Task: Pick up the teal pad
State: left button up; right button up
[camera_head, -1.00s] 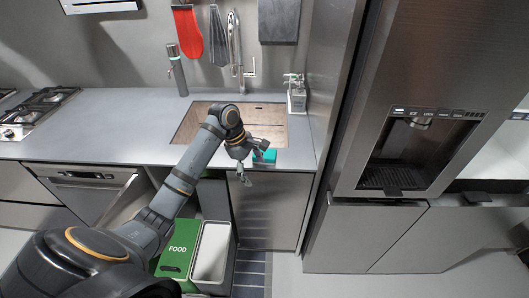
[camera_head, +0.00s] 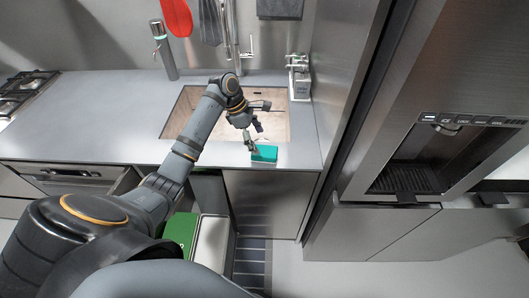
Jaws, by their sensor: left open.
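The teal pad (camera_head: 266,154) is a small block lying on the grey counter, near its front edge and just in front of the sink. My left gripper (camera_head: 254,138) is over the front rim of the sink, just behind and a little left of the pad. It is open and empty, with one finger close to the pad's left end; whether it touches I cannot tell. My right gripper is not in view.
The sink (camera_head: 172,122) lies behind the pad, with a faucet (camera_head: 236,45) at its back. A white caddy (camera_head: 299,80) stands at the right. A tall fridge (camera_head: 400,110) bounds the right side. The left counter (camera_head: 100,115) is clear. Bins (camera_head: 180,232) stand below.

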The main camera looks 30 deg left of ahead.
aim_at(264, 150)
pick_arm(q)
jog(key=d+f, duration=0.1)
jog(key=d+f+p, duration=0.1)
jog(key=f, duration=0.1)
jog(key=shift+s+d+f, duration=0.15)
jog(key=shift+s+f, duration=0.05)
jog(key=shift+f, duration=0.05)
jog(key=shift+w+f, duration=0.2)
jog(key=shift+f, duration=0.3)
jog(key=c, duration=1)
